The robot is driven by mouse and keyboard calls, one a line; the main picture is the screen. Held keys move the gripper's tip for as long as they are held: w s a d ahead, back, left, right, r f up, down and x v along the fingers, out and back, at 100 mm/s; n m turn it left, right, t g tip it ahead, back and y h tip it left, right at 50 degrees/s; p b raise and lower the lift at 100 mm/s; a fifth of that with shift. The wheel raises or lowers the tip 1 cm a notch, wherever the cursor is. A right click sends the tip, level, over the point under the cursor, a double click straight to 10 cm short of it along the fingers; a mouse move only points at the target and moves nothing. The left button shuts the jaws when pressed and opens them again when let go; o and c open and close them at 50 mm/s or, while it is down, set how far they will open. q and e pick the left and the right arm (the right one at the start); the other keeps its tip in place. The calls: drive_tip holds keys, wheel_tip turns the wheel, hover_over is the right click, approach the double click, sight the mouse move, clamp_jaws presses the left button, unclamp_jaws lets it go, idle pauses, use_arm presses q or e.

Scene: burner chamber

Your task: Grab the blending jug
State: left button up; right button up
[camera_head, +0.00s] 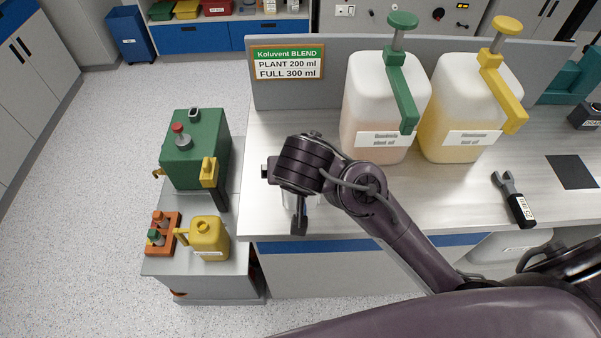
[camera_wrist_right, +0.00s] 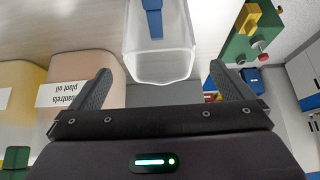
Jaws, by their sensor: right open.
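The blending jug (camera_wrist_right: 177,55) is a clear, square-sided vessel with a blue strip or handle on it. In the right wrist view it is at top centre, between my right gripper's spread fingers (camera_wrist_right: 162,78), with a visible gap on both sides. My right gripper (camera_head: 299,222) is open and empty over the bench's left end in the head view. There my wrist and gripper hide most of the jug; only a pale sliver (camera_head: 288,201) shows beside the finger. My left gripper is not in view.
Two large jugs, plant oil (camera_head: 372,110) and a yellow-filled one (camera_head: 455,110), stand at the back of the bench (camera_head: 450,195). A wrench (camera_head: 514,200) lies on the right. A low cart (camera_head: 205,275) on the left carries a green can (camera_head: 190,155) and yellow can (camera_head: 210,236).

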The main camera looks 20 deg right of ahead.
drive_tip(key=x, duration=0.2)
drive_tip(key=p+x, duration=0.1)
drive_tip(key=x, duration=0.3)
drive_tip(key=shift+s+f, duration=0.2)
drive_tip(key=shift+s, duration=0.05)
drive_tip(key=shift+w+f, duration=0.15)
drive_tip(key=shift+f, duration=0.15)
drive_tip(key=c, duration=1.1)
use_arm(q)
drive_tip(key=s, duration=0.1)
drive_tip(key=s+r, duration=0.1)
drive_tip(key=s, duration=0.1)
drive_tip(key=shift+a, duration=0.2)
use_arm(e)
drive_tip(key=shift+r, duration=0.15)
use_arm(q)
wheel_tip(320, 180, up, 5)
drive_tip(key=p, duration=0.5)
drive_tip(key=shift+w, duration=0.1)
use_arm(e)
wheel_tip(320, 180, up, 20)
drive_tip(key=shift+f, duration=0.1)
